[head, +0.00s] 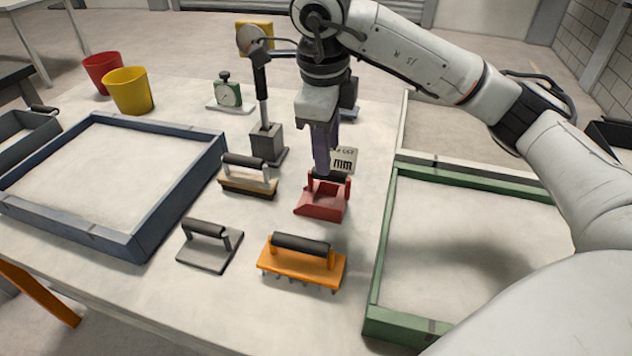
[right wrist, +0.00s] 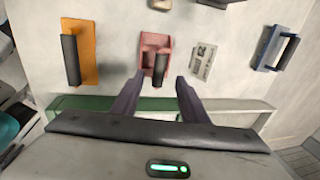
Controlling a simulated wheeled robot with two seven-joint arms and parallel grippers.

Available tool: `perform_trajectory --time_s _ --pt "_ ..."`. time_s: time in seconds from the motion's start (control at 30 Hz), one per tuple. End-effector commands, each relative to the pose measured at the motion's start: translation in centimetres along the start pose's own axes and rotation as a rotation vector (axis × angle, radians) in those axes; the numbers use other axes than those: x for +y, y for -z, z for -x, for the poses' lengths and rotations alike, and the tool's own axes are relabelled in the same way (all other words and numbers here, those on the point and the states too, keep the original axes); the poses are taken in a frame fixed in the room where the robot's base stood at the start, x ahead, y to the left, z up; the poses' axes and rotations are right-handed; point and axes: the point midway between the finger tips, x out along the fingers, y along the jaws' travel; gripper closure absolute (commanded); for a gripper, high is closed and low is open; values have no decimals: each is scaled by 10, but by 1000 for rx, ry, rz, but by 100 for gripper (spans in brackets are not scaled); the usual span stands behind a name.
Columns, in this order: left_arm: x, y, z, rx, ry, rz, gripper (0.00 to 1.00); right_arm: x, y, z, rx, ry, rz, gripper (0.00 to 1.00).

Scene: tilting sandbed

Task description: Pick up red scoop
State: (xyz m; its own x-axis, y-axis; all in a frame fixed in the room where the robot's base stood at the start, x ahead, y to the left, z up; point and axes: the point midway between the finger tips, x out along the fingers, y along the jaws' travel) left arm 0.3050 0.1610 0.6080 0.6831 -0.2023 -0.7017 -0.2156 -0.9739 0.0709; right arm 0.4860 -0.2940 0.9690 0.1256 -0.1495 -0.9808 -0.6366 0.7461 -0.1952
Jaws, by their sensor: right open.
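The red scoop (head: 319,206) lies on the table near the middle in the head view, with a dark bar handle across its raised back. It also shows in the right wrist view (right wrist: 149,42), with its dark handle between the lines of my fingers. My right gripper (head: 322,168) points down just above and behind the scoop's handle. In the right wrist view its two fingers (right wrist: 160,80) are apart, with no object held. The gripper's fingers partly hide the handle in the head view, and I cannot tell the exact gap. My left gripper is not in view.
A white scale card (head: 345,160) lies close beside the scoop. An orange rake (head: 300,265), a brush (head: 249,182) and a grey trowel (head: 209,249) are nearby. A green-framed sandbed (head: 376,270) is at the right, a blue-framed one (head: 175,200) at the left.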

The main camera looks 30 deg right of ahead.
Motion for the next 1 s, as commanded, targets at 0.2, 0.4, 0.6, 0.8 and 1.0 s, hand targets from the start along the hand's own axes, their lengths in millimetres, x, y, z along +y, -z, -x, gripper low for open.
perform_trajectory --time_s 0.2,0.4,0.6,0.8,1.0 --pt "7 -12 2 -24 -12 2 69 0 0 -25 1 -1 -1 60" --pt "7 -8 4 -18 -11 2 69 0 0 -47 4 -3 0 60" --pt "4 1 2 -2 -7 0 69 0 -2 -73 1 -1 -1 60" --pt "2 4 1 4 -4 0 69 -1 -2 -78 -1 0 0 60" --pt "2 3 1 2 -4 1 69 -1 -2 -77 -1 0 0 78"
